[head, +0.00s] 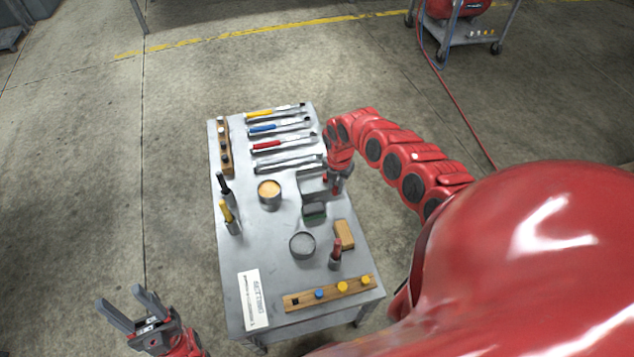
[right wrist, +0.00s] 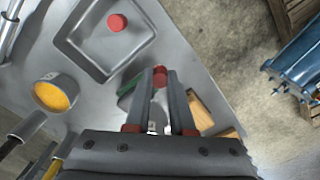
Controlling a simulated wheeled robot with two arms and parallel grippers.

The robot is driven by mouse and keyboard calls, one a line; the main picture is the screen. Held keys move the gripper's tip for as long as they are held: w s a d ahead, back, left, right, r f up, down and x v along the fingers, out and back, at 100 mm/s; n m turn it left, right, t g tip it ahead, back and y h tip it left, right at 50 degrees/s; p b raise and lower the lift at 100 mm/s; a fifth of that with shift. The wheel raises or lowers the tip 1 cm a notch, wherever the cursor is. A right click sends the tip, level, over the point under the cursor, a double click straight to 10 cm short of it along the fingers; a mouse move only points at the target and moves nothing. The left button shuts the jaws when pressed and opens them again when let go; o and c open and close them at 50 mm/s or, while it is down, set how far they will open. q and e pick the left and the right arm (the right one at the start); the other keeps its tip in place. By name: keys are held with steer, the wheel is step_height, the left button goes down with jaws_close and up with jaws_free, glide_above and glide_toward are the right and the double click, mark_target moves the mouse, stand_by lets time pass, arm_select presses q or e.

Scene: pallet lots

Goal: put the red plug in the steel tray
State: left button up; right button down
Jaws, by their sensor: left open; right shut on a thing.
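The steel tray (head: 303,178) is a shallow square tray on the grey table, and it fills the upper left of the right wrist view (right wrist: 75,42). A red plug (right wrist: 117,22) lies inside it. My right gripper (right wrist: 160,78) is shut on another small red plug (right wrist: 160,71), held between its fingertips. In the right wrist view these tips appear just outside the tray's lower right corner; their height is hard to tell. In the head view the right gripper (head: 337,185) is at the tray's right side, partly covering it. My left gripper (head: 132,305) is open and empty, left of the table.
A green block (head: 314,212), an orange-filled tin (head: 269,195), a grey round container (head: 302,245) and a wooden block (head: 344,234) stand near the tray. A wooden strip (head: 330,293) holds blue and yellow plugs. Several tools (head: 280,143) lie at the far end.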

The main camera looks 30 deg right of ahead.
steer(key=w+b, duration=0.1)
steer(key=b, duration=0.2)
steer(key=w+f+b, duration=0.1)
steer(key=b, duration=0.2)
steer(key=w+b, duration=0.2)
steer(key=b, duration=0.1)
steer(key=shift+a+f, duration=0.25)
steer(key=shift+a, duration=0.1)
steer(key=shift+w+a+r, duration=0.15)
steer(key=shift+w+r, duration=0.05)
steer(key=shift+w, duration=0.4)
steer(key=shift+w+a+r, duration=0.1)
steer(key=shift+w+r, duration=0.05)
steer(key=shift+w, duration=0.4)
steer(key=shift+w+f, duration=0.15)
steer(key=shift+w, duration=0.55)
steer(key=shift+w+a+b, duration=0.15)
steer(key=shift+w+b, duration=0.2)
steer(key=shift+w, duration=0.1)
step_height(320, 180, down, 3)
steer(key=shift+w+f+b, duration=0.15)
steer(key=shift+f+b, duration=0.05)
steer(key=shift+b, duration=0.25)
steer(key=c, duration=0.8)
jaws_free()
